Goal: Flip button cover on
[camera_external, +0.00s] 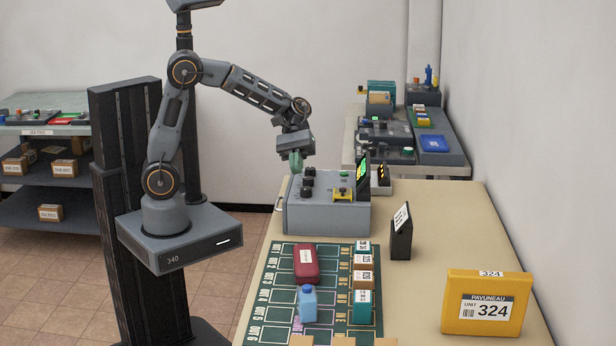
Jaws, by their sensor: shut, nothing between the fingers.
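A grey control box (328,214) stands on the beige table. Black knobs (308,183) sit on the left of its top, and a yellow piece with a dark knob (343,194) sits on the right. A small upright screen with green marks (361,175) rises at its right. I cannot tell which part is the button cover; it is too small to make out. My gripper (296,165) is shut and empty, pointing down just above the box's back left, near the black knobs. Whether it touches anything there is unclear.
A green mat (283,290) in front of the box holds a red case (306,263), a blue bottle (307,303) and small boxes (362,281). A black sign (401,233) and a yellow 324 box (486,303) stand right. The table's (440,220) middle right is clear.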

